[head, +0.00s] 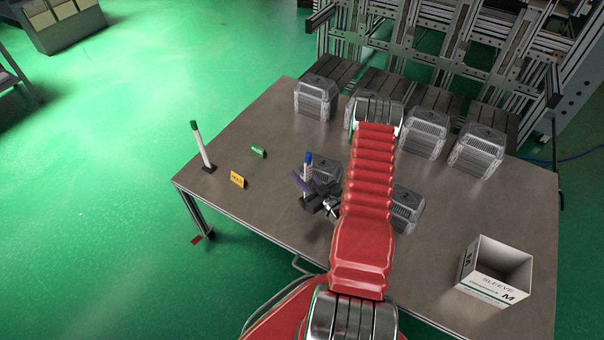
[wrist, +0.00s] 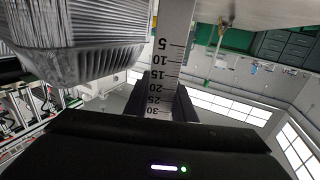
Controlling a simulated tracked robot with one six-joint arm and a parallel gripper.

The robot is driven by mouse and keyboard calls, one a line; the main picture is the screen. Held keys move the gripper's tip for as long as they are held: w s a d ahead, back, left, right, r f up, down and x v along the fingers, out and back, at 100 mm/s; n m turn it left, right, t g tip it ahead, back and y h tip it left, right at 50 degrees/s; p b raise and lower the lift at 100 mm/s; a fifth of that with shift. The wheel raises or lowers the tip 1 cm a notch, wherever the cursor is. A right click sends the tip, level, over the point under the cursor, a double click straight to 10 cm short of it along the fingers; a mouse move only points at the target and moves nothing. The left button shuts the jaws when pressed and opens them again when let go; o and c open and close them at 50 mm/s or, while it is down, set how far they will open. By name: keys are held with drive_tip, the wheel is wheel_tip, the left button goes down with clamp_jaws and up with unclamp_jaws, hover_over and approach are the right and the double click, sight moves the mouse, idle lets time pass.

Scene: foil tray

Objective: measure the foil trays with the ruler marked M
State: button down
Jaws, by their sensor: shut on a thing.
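My gripper (head: 314,190) is shut on a white ruler (head: 308,168) with a blue top, at the middle of the table. A ribbed tray (wrist: 75,35) also shows left of the ruler in the wrist view. Another tray (head: 407,210), partly hidden by my arm, is nearer. Several trays (head: 316,98) line the back edge.
A second white ruler (head: 202,147) with a green top stands on a dark foot at the table's left. A green card (head: 258,152) and a yellow card (head: 237,179) lie nearby. An open box (head: 487,289) marked SLEEVE M is at the right. A metal frame stands behind.

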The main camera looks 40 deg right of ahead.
drive_tip(key=shift+f, duration=0.45)
idle(0.5)
drive_tip(key=c, duration=1.4)
unclamp_jaws()
drive_tip(key=shift+f, duration=0.1)
drive_tip(key=s, duration=1.3)
drive_tip(key=shift+s+a, duration=0.35)
drive_tip(key=shift+s, duration=0.05)
